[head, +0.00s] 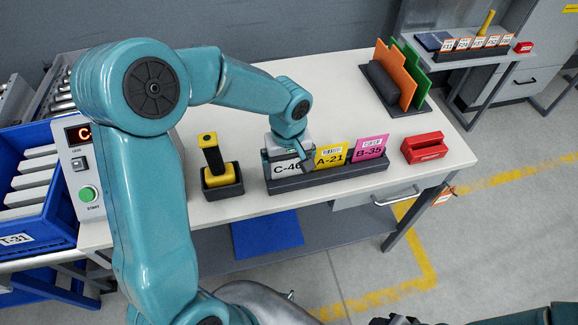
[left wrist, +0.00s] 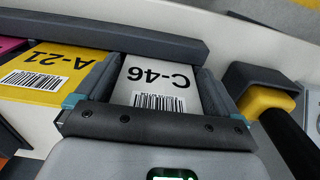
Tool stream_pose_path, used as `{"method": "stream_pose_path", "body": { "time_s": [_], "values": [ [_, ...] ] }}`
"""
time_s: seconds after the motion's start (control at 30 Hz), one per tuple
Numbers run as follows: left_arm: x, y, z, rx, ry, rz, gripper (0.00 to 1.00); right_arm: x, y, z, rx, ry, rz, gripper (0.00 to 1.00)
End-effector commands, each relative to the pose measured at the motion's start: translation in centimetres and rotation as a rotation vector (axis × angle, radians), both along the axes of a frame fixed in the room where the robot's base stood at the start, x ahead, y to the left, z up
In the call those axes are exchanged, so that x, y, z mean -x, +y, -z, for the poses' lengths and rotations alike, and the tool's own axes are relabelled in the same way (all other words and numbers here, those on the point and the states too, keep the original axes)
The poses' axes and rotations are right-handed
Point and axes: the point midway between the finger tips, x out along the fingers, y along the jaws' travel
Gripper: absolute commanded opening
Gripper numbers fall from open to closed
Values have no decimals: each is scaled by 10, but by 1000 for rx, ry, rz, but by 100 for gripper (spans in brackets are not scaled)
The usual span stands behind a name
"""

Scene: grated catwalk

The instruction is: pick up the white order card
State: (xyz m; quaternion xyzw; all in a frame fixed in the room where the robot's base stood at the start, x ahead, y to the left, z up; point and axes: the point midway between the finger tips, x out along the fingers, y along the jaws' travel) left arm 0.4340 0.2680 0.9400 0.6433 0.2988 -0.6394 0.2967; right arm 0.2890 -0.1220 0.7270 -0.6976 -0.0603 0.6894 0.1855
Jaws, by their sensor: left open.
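The white order card (head: 287,168), marked C-46, stands upright at the left end of a dark card rack (head: 330,178) on the white table. In the left wrist view the white card (left wrist: 156,82) shows its label and barcode upside down. My left gripper (head: 289,155) is over the card from above. In the left wrist view my left gripper (left wrist: 158,72) is open, with one finger on each side of the card. I cannot tell whether either finger touches it. A dark part at the bottom edge of the head view may be my right gripper; its fingers are hidden.
A yellow A-21 card (head: 330,156) and a pink B-35 card (head: 371,148) stand to the right in the rack. A black and yellow handled tool (head: 213,165) in a holder is close on the left. A red block (head: 424,147) lies farther right.

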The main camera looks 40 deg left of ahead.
Motion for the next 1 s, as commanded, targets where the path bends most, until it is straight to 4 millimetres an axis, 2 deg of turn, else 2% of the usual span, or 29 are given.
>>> {"method": "stream_pose_path", "body": {
  "time_s": [0.03,0.1,0.13,0.47,0.63,0.77,1.0],
  "values": [
    [2,-1,2,2,8,2,92,0,0,1,0,-1,-1,43],
    [2,-1,2,2,8,4,69,-1,0,0,0,-1,-1,43],
    [1,-1,2,2,8,4,65,0,0,0,0,-1,-1,43],
    [-1,-1,-1,2,6,5,64,0,0,-1,0,-1,-1,43],
    [-2,-1,-11,1,1,5,64,0,0,-1,0,-1,-1,43],
    [-3,-1,-30,2,-2,4,64,0,0,-1,0,-1,-1,43],
    [-3,-1,-85,2,-5,5,64,0,0,0,0,-1,-1,43]
  ]
}}
